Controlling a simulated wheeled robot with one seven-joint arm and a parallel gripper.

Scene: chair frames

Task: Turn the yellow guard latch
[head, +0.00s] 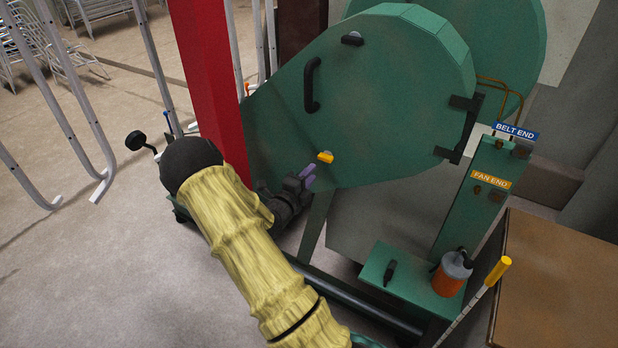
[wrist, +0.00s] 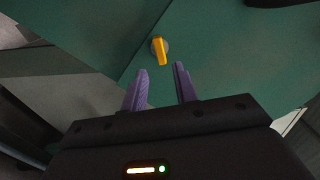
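The yellow guard latch (head: 325,157) is a small knob low on the face of the green guard (head: 390,110). In the wrist view the latch (wrist: 159,50) sits on a round grey base, its handle pointing roughly down the picture, towards my gripper. My gripper (head: 308,176) is just below and left of the latch in the head view. In the wrist view its two purple fingers (wrist: 161,76) are apart with nothing between them. The latch lies just beyond the fingertips, between their lines, and appears not to be touched.
A black handle (head: 312,85) and a black hinge or bracket (head: 459,130) are on the guard. An orange container (head: 451,273) sits on a green ledge at lower right, near a yellow-tipped rod (head: 497,271).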

